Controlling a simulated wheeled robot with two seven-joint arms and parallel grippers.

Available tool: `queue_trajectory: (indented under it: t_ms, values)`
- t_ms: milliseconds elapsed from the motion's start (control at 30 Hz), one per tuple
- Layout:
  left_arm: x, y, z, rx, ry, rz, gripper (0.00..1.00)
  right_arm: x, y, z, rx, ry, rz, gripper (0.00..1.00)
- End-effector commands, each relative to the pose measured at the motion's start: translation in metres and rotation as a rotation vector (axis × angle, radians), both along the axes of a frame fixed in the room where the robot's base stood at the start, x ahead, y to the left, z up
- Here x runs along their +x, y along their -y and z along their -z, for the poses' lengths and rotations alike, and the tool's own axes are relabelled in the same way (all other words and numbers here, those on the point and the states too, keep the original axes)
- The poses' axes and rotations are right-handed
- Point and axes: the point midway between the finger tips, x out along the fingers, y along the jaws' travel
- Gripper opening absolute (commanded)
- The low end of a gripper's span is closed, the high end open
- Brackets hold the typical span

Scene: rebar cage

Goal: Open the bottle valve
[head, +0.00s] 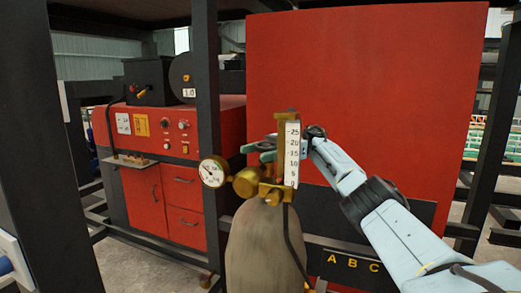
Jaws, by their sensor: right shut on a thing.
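A grey-brown gas bottle (262,250) stands upright at the lower middle of the head view. On its top sits a brass valve and regulator body (247,183). A round white pressure gauge (213,172) is on its left and an upright flow scale (292,155) with numbers from 0 to 25 is on its right. My right gripper (263,146) reaches in from the right behind the scale. The scale hides part of the fingers, and the grip itself is hard to see. My left gripper is out of view.
A red welding machine (180,160) with drawers and knobs stands at the back left. A large red panel (365,90) rises behind the bottle, with a dark strip lettered A B C (352,262) below. A dark upright post (206,120) stands left of the bottle. A dark hose hangs down the bottle.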

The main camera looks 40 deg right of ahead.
Motion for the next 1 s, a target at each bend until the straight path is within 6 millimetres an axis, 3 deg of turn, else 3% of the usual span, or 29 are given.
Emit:
queue_trajectory:
  t_ms: [333, 367, 500, 800, 1000]
  values:
    - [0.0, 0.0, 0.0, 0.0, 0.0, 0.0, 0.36, 0.0, 0.0, -0.002, 0.003, 0.005, 0.0, 0.39]
    - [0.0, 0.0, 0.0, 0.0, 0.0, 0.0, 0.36, 0.0, 0.0, -0.002, 0.003, 0.005, 0.001, 0.66]
    - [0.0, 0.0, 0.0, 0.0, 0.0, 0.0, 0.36, 0.0, 0.0, -0.002, 0.002, 0.004, 0.0, 0.83]
    - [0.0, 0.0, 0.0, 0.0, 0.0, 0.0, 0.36, 0.0, 0.0, -0.002, 0.001, 0.003, 0.0, 0.83]
    - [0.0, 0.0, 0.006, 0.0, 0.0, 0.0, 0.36, 0.0, 0.0, -0.024, 0.001, 0.008, 0.0, 0.83]
